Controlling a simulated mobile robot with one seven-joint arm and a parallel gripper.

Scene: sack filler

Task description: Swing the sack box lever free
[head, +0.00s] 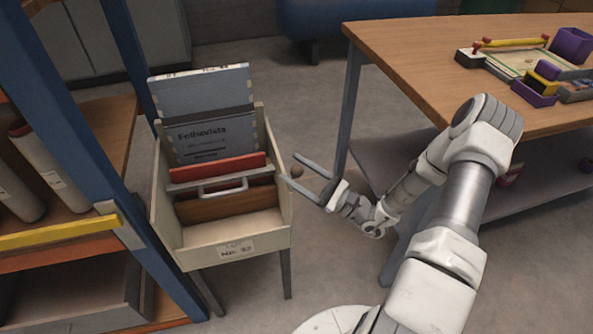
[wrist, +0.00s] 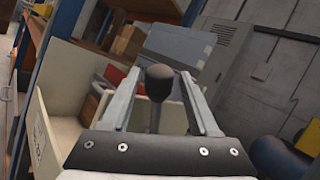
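The sack box (head: 232,228) is a cream open-topped bin on legs at the left of the head view. It holds upright grey sacks or sheets (head: 205,100), a red piece and a light bar handle (head: 222,189). The lever's dark round knob (head: 297,171) is at the box's right side. In the wrist view the knob (wrist: 159,79) on its stem (wrist: 156,117) appears between my fingers. My gripper (head: 290,168) is open, its two fingers pointing left toward the box, with a visible gap on each side of the knob. The lever's lower end is hidden.
A blue-framed shelf (head: 75,130) with rolls and a yellow bar stands close on the left. A wooden table (head: 430,50) with trays and purple boxes is on the right.

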